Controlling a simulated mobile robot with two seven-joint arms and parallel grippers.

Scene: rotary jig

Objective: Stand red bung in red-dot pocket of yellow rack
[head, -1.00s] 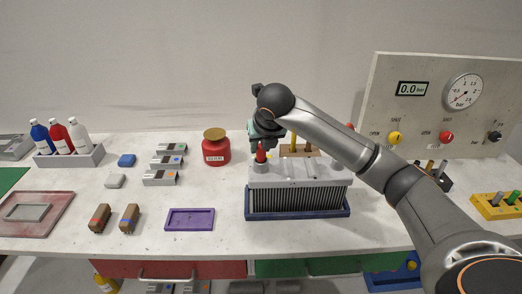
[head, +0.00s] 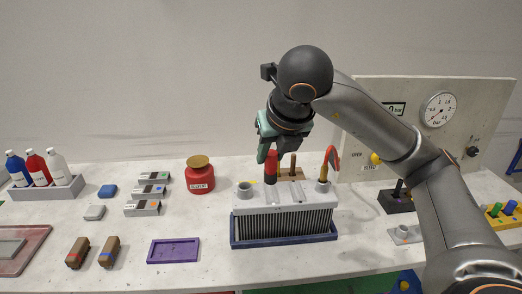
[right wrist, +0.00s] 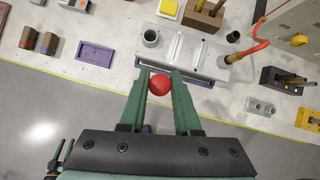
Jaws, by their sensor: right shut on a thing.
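My right gripper (head: 266,148) is shut on the red bung (head: 270,167), held roughly upright above the grey block. In the right wrist view the bung's round red end (right wrist: 159,84) sits between the two green fingertips. The yellow rack (head: 497,223) is at the far right edge of the table, partly cut off, with green and blue pegs in it. It also shows at the right edge of the right wrist view (right wrist: 308,120). Its red-dot pocket cannot be made out.
The grey finned block (head: 285,200) stands in a blue tray, with an open left port (head: 245,188) and a red hose (head: 333,160) at its right port. A black holder (head: 396,202) and a small grey plate (head: 405,234) lie between block and rack. A gauge panel (head: 440,145) stands behind.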

